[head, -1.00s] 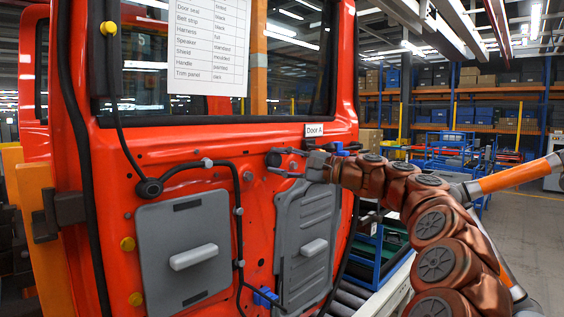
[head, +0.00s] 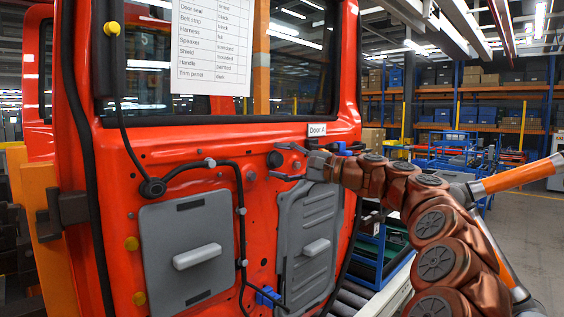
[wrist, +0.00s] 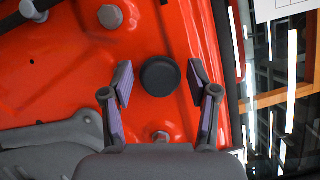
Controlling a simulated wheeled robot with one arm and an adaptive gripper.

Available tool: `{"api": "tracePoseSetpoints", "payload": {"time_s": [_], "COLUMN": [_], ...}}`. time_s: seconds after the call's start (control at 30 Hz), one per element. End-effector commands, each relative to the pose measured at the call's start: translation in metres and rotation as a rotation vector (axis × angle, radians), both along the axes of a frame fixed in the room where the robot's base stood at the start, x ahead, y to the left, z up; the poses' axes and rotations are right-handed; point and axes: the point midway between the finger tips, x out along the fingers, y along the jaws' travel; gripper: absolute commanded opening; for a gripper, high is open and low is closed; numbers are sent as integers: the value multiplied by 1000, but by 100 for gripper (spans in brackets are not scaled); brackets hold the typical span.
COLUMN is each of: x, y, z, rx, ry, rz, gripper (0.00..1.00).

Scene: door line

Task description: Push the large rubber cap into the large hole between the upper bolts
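The large rubber cap (head: 274,159) is a black round disc against the red door (head: 180,145). The wrist view shows its round face (wrist: 160,76) between a grey bolt (wrist: 110,16) and another bolt (wrist: 160,137). The large hole itself is hidden behind the cap, and I cannot tell how deep the cap sits. My gripper (head: 287,162) is open in front of the door. In the wrist view its fingers (wrist: 162,85) stand on both sides of the cap, with gaps showing, not touching it.
Grey panels (head: 186,250) with handles sit lower on the door. A black cable (head: 239,200) runs down between them. The window (head: 300,70) with a paper list (head: 212,45) is above. A blue rack (head: 375,245) stands right of the door.

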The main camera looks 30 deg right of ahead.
Motion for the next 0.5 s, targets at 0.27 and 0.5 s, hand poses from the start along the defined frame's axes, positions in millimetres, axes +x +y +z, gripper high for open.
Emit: {"api": "tracePoseSetpoints", "payload": {"time_s": [0.27, 0.5], "x": [0, -12], "y": [0, -9], "z": [0, -1], "rx": [0, 2], "ry": [0, -2], "rz": [0, -3], "gripper": [66, 66]}}
